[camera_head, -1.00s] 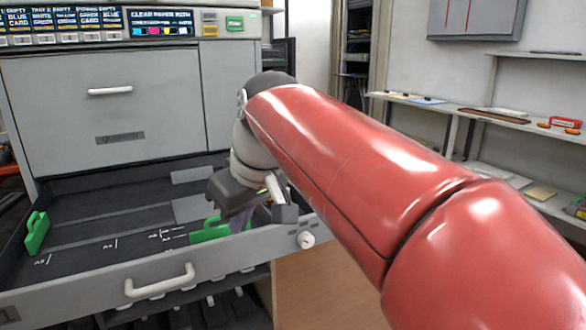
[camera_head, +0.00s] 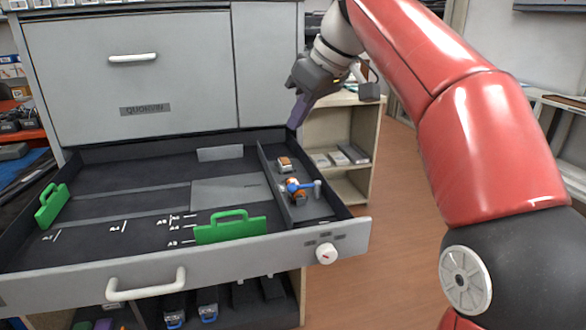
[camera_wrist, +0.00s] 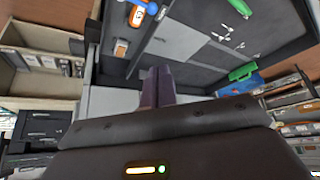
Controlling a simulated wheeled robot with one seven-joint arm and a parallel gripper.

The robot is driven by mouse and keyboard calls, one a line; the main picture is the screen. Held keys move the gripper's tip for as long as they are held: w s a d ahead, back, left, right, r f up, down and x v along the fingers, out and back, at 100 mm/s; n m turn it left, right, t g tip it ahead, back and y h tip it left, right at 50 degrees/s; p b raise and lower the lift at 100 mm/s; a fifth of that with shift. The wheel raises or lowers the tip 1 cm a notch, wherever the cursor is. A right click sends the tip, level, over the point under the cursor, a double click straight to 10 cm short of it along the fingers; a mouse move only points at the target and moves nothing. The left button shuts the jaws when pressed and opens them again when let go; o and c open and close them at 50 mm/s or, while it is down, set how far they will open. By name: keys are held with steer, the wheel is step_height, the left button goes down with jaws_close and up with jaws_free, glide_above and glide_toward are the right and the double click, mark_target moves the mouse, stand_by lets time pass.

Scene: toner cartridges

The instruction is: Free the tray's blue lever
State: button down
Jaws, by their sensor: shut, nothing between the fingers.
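The blue lever (camera_head: 307,187) sits in the narrow right-hand compartment of the open tray (camera_head: 90,232), on an orange and white mount. In the wrist view the blue lever (camera_wrist: 149,7) shows at the top edge, partly cut off. A second small orange and white part (camera_head: 284,164) lies behind it in the same compartment. My gripper (camera_head: 297,122) is shut and empty, with purple fingers above the tray's back right corner, behind and apart from the lever. In the wrist view my gripper (camera_wrist: 158,75) shows its two fingers together.
Green guides stand at the tray's left (camera_head: 52,204) and front (camera_head: 230,226). The tray front has a white handle (camera_head: 146,285) and a white knob (camera_head: 326,253). A shelf unit (camera_head: 338,150) stands behind right. Most of the tray floor is bare.

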glide_above(291, 184)
steer(key=w+a, duration=0.2)
steer(key=a, duration=0.1)
steer(key=f, duration=0.5)
steer(key=f+b, duration=0.1)
steer(key=f, duration=0.2)
steer(key=shift+d+f, duration=0.25)
steer(key=shift+f, duration=0.05)
steer(key=shift+s+d+f, duration=0.25)
steer(key=shift+d+f, duration=0.1)
steer(key=shift+f, duration=0.1)
steer(key=shift+s+d+f, duration=0.2)
steer(key=shift+d+f, duration=0.1)
steer(key=shift+f, duration=0.15)
steer(key=shift+s+d+f+b, duration=0.25)
steer(key=shift+d+f+b, duration=0.1)
steer(key=shift+f, duration=0.1)
steer(key=shift+s+d+f, duration=0.1)
steer(key=shift+d, duration=0.05)
steer(key=shift+s+d, duration=0.1)
steer(key=shift+s, duration=0.05)
